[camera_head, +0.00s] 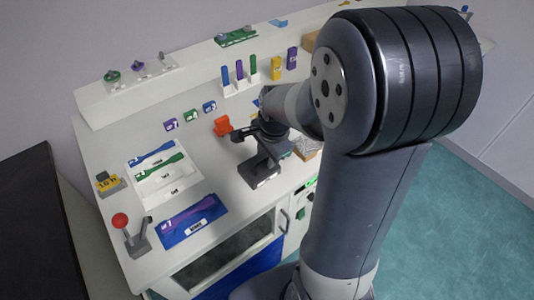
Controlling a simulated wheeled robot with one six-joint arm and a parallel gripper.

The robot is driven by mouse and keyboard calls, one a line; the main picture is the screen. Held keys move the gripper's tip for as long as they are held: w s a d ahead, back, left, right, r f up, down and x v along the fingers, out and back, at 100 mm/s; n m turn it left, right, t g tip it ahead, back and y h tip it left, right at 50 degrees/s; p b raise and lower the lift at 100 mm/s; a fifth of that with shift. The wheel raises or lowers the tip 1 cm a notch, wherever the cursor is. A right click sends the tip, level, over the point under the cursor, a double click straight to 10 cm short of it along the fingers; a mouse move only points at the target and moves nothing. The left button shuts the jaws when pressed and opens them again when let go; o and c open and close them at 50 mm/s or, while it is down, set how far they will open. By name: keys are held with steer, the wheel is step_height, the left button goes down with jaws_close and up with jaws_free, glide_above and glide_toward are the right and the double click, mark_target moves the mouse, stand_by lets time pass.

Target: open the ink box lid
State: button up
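My arm comes down from the right, and its dark wrist end is over the middle of the white worktop. My gripper (262,140) is there, small and dark against other dark parts. I cannot make out its fingers well enough to tell whether it is open or shut. A dark grey block-like part (264,174) shows just below it, close to the front edge; I cannot tell if the two touch. I cannot single out the ink box or its lid with certainty. My arm hides part of the worktop to the right.
An orange-red object (222,126) stands left of my gripper. A speckled box (308,149) is partly hidden behind my arm. Labelled mats (193,220), a yellow-labelled block (108,184) and a red-knobbed lever (121,221) are at left. A rack of coloured sticks (239,87) stands behind.

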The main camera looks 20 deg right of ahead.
steer(key=shift+c, duration=0.5)
jaws_close()
steer(key=shift+r, duration=0.15)
